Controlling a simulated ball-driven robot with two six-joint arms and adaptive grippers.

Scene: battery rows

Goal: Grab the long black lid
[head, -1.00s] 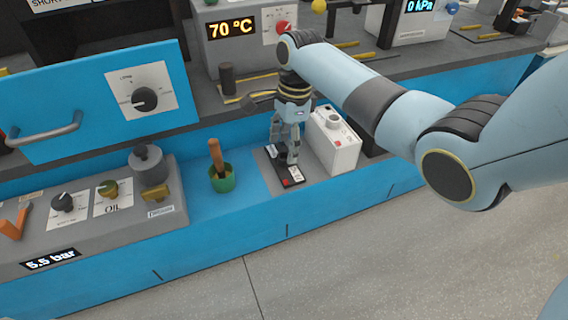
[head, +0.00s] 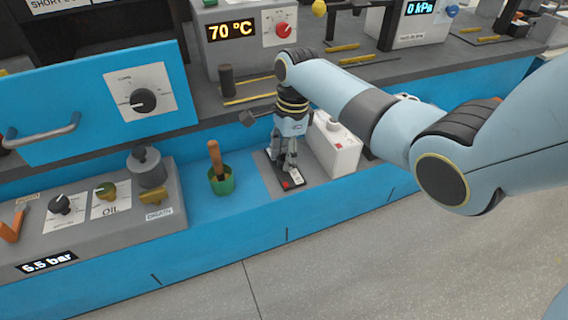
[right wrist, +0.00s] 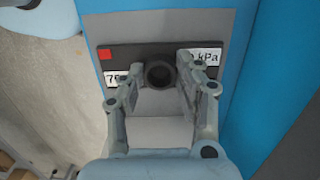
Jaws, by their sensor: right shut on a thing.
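The long black lid (head: 298,183) lies on a grey patch in the blue bench trough. In the right wrist view the lid (right wrist: 127,56) is a dark bar with a red square, white labels at its ends and a round black knob (right wrist: 159,73) in the middle. My right gripper (head: 284,165) points down over the lid. In the right wrist view its fingers (right wrist: 160,80) are shut on the lid's knob from both sides. The fingers hide part of the lid in the head view. My left gripper is not in view.
A white box (head: 336,150) stands close to the right of my right gripper. A green pot (head: 222,184) with a brown handle (head: 215,157) stands to the left. A grey control panel (head: 100,222) is further left. A blue door (head: 70,100) with a handle is at the upper left.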

